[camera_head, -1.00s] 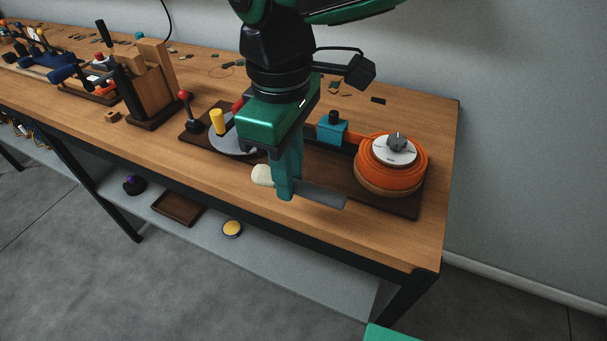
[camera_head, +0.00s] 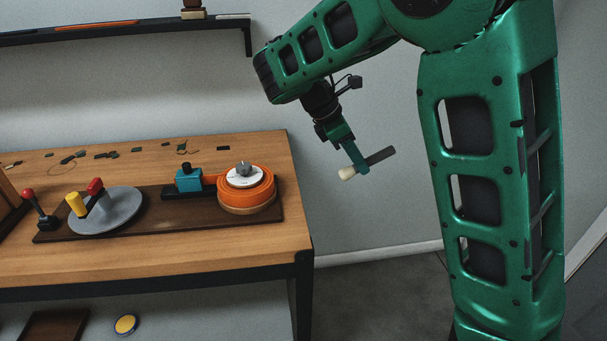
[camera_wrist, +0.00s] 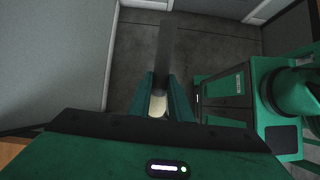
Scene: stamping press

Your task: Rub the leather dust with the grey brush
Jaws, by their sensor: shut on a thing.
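My gripper (camera_head: 359,164) is shut on the grey brush (camera_head: 381,155), which has a grey handle and a cream head. It holds the brush in the air to the right of the workbench (camera_head: 150,262), clear of the top. In the wrist view the brush handle (camera_wrist: 165,48) points away between the jaws, and the cream head (camera_wrist: 157,105) shows close to the palm. I cannot single out leather dust. Several small dark and green scraps (camera_head: 105,155) lie along the back of the bench top, too small to identify.
A dark board on the bench holds a grey disc (camera_head: 120,212) with yellow and red handles, a teal block (camera_head: 189,179) and an orange coil (camera_head: 247,195). A red-knobbed lever (camera_head: 36,209) stands at left. A wall shelf (camera_head: 120,30) hangs above. A yellow round tin (camera_head: 125,324) sits below.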

